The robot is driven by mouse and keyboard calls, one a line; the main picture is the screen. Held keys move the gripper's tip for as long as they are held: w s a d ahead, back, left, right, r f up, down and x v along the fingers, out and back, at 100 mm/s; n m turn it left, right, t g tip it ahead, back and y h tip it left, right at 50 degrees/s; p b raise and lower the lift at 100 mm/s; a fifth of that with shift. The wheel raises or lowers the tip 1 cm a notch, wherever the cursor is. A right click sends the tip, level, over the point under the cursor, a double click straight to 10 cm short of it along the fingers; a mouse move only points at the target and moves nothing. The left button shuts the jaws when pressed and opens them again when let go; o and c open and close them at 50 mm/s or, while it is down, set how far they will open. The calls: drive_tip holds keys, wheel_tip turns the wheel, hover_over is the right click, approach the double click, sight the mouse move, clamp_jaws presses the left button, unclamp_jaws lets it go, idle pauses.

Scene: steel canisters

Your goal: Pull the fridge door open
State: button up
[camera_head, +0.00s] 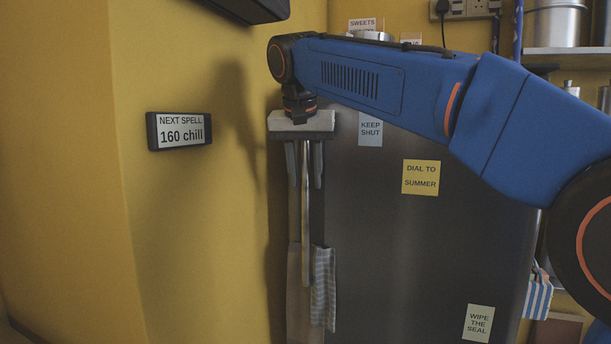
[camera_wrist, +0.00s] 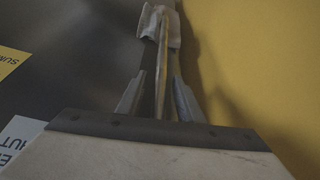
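The fridge door (camera_head: 375,250) is a dark grey upright panel with paper notes on it; it looks shut. It also fills the left of the wrist view (camera_wrist: 70,60). A thin upright handle bar (camera_head: 305,225) runs along its left edge, and it shows in the wrist view (camera_wrist: 163,70). A checked cloth (camera_head: 323,290) hangs low on the handle. My gripper (camera_head: 305,182) points down at the handle's upper part. Its two fingers stand apart, one to each side of the bar, with gaps visible. I cannot tell how deep the bar lies between them.
A yellow wall (camera_head: 190,230) stands close on the left, with a small display (camera_head: 180,130) reading "160 chill". Notes (camera_head: 421,177) are stuck on the door. Shelves (camera_head: 570,52) with steel canisters (camera_head: 556,25) are at the right. My arm crosses in front of the fridge top.

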clamp_jaws()
drive_tip(key=shift+s, duration=0.1)
